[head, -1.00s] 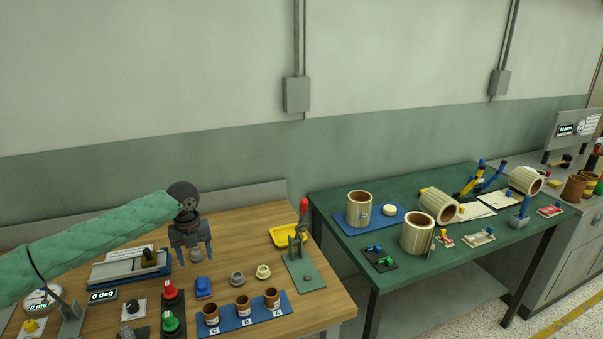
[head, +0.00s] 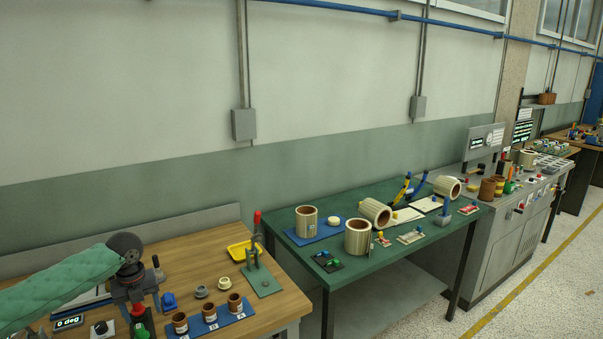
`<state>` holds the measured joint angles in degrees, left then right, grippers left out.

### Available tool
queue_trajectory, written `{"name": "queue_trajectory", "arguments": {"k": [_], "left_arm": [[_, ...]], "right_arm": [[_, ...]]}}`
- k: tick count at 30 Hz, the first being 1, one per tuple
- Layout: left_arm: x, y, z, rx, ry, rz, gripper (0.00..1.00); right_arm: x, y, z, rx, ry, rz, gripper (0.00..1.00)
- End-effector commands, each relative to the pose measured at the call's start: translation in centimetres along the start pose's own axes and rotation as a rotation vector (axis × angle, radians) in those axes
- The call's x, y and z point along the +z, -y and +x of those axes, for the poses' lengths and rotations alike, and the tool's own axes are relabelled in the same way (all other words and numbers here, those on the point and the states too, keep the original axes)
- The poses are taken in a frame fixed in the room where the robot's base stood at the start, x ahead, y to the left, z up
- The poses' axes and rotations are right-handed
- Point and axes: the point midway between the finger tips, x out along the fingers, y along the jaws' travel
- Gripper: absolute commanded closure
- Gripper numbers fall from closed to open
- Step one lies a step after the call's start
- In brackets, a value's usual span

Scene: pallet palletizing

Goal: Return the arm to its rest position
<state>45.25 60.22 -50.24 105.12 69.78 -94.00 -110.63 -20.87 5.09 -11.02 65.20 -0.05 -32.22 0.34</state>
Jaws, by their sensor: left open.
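My left arm, in a green quilted sleeve, comes in from the left over the wooden bench (head: 272,303). My left gripper (head: 148,305) is open, points down and has nothing visible between its fingers. It hangs above the bench, in front of the red and green buttons and left of the small blue block (head: 168,300). The arm partly hides the items behind it. My right gripper is not in view.
A blue mat (head: 222,318) with several brown cups, a yellow tray (head: 240,250) and a red-handled clamp (head: 257,240) are right of the gripper. A green table (head: 390,262) with several ribbed cylinders stands further right. The aisle floor (head: 540,290) is clear.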

Motion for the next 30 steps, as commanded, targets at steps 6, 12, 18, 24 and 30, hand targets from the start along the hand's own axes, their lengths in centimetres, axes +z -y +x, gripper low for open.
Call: {"name": "queue_trajectory", "arguments": {"k": [6, 12, 18, 24, 30], "left_arm": [[-2.0, 1.8, 2.0, -0.009, 0.001, -0.033, 0.38], [-4.6, 3.7, 4.3, -0.026, 0.006, -0.087, 0.38], [-9.1, 6.6, 7.6, -0.063, 0.007, -0.185, 0.38], [-14.7, 9.5, 10.9, -0.124, -0.001, -0.342, 0.38], [-20.1, 11.3, 13.3, -0.188, -0.023, -0.527, 0.38]], "right_arm": [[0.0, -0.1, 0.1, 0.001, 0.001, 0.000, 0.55], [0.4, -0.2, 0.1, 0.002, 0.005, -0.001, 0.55], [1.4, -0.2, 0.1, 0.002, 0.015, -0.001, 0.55], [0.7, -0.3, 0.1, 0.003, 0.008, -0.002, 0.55], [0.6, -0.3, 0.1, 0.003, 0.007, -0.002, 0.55]]}}
